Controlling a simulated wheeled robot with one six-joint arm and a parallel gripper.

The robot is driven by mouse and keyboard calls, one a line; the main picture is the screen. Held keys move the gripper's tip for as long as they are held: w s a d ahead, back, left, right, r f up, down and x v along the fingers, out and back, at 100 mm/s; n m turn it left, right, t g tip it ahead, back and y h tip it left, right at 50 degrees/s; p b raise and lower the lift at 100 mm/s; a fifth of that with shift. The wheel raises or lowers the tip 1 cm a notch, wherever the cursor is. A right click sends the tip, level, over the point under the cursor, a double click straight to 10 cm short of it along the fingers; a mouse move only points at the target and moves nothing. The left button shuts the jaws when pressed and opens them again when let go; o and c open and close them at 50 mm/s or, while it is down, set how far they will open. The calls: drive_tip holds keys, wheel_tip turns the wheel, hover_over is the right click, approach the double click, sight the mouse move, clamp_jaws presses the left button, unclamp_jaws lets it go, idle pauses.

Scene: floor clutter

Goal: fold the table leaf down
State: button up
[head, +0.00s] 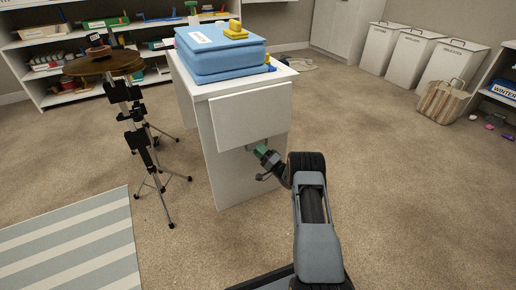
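The white table (192,85) stands in the middle of the head view. Its white leaf (250,112) hangs at the near end, with its broad face toward me and its lower edge well above the floor. Whether it hangs fully flat or slightly tilted out is hard to tell. My gripper (257,150) is at the leaf's lower edge, by its middle. The fingertips are small and partly hidden, so I cannot tell whether they are open, shut or touching the leaf.
A striped rug (70,250) lies at lower left.

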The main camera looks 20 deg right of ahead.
drive_tip(key=p+v, duration=0.3)
drive_tip(key=v, duration=0.9)
drive_tip(key=shift+s, duration=0.1)
